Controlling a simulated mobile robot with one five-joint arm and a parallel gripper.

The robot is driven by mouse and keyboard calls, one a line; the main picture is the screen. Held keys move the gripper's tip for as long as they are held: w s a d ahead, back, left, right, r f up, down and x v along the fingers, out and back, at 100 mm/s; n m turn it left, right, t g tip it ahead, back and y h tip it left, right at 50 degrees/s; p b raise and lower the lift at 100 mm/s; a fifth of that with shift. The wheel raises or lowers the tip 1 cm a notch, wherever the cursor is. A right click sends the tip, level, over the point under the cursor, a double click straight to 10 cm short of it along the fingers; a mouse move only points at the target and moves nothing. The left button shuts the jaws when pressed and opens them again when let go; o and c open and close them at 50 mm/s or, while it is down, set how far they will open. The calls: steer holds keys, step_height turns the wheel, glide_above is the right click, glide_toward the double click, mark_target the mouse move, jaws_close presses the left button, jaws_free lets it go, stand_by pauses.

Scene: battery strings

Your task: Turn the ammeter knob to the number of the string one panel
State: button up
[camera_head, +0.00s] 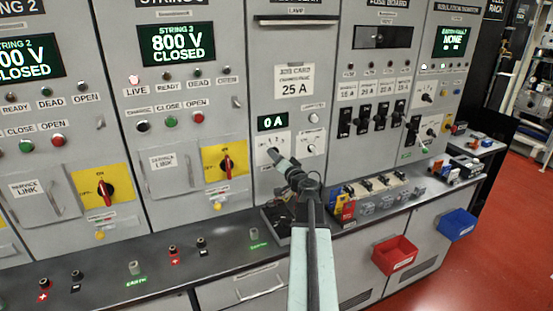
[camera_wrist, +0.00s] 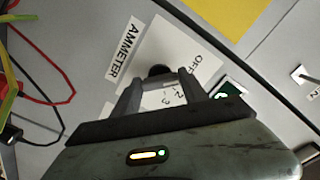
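The ammeter knob (camera_wrist: 158,71) is a small dark knob on a white dial plate (camera_wrist: 185,52) marked OFF and with numbers, beside an AMMETER label (camera_wrist: 124,48). The wrist view shows my gripper (camera_wrist: 160,84) with its two fingers spread and the knob at or just beyond their tips. I cannot tell whether they touch it or where its pointer stands. In the head view my gripper (camera_head: 273,152) reaches the dial plate and hides the knob. The ammeter display (camera_head: 272,122) above reads 0 A. Two string panel displays (camera_head: 175,44) read 800 V CLOSED, one marked STRING 2.
A job card (camera_head: 294,80) reads 25 A. Yellow plates with red rotary switches (camera_head: 225,160) are to the left. A bench (camera_head: 150,272) with terminals runs below the panels. Red (camera_head: 395,255) and blue (camera_head: 457,224) bins hang at its front. Red and black leads (camera_wrist: 35,95) show at wrist-view left.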

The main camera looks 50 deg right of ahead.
steer(key=shift+a, duration=0.1)
steer(key=shift+c, duration=0.2)
steer(key=shift+m, duration=2.9)
steer(key=o, duration=1.4)
steer(key=shift+s, duration=0.1)
